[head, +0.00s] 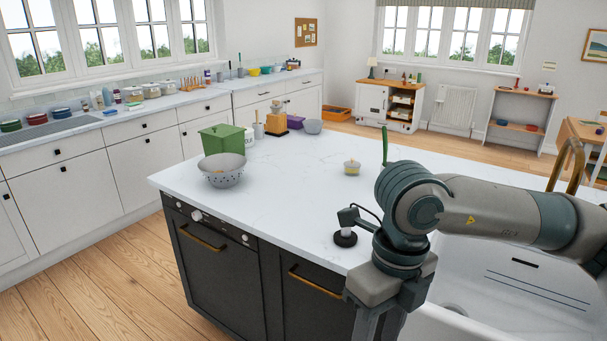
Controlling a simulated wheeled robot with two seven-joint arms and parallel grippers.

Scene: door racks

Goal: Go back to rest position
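My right arm comes in from the right over the near corner of the white island counter (300,200). My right gripper (372,320) points down in front of the island's dark front and is cut off by the bottom edge. I cannot see its fingertips clearly, nor whether it holds anything. My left arm and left gripper are out of view.
On the island stand a grey colander (222,171), a green bin (222,139), a small bowl (352,167), and a black round thing (345,238) close to my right wrist. A white sink (500,290) lies at right. The wooden floor at left (115,290) is free.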

